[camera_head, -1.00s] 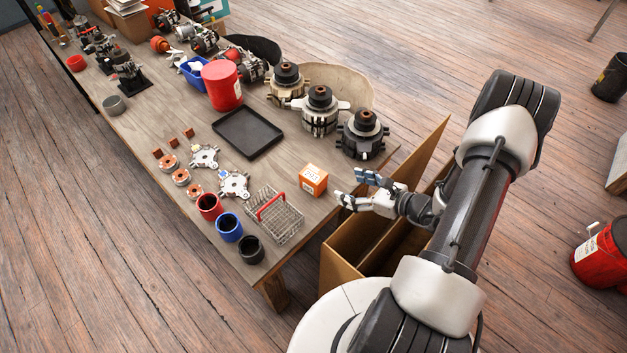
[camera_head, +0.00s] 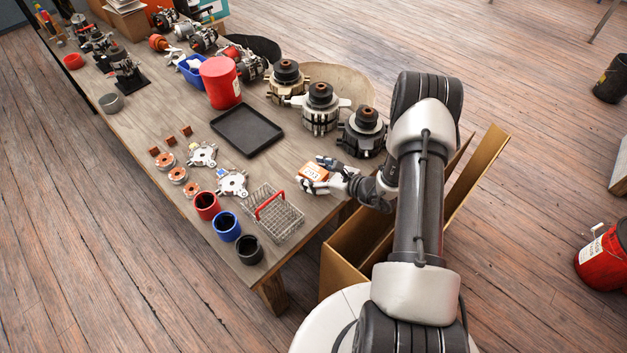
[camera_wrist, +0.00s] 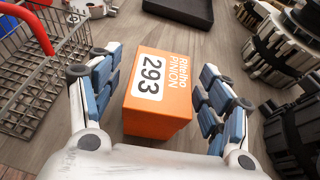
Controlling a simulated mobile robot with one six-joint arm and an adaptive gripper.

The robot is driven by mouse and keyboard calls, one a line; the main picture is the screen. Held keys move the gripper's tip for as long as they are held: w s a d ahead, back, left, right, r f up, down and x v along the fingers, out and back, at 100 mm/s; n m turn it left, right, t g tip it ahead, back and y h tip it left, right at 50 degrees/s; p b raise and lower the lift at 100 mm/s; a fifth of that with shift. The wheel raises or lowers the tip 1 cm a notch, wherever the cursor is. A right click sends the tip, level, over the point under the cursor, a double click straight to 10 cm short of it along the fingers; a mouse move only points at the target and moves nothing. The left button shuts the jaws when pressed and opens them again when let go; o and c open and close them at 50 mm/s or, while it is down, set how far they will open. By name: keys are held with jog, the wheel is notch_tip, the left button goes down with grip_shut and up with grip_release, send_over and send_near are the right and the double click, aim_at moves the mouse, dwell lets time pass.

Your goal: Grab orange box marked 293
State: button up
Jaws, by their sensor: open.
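My gripper (camera_wrist: 158,88) is open, with one blue-padded finger on each side of the box. The gripper also shows in the head view (camera_head: 312,174).
A wire basket (camera_head: 278,216) with a red handle stands left of the box. A black tray (camera_head: 247,131) lies behind it. Several alternator units, one a dark one (camera_head: 363,135), stand to the right. An open cardboard box (camera_head: 345,268) is below the table edge.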

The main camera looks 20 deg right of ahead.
jog(key=shift+w, duration=0.1)
jog(key=shift+c, duration=0.6)
jog(key=c, duration=1.1)
jog(key=shift+r, duration=0.1)
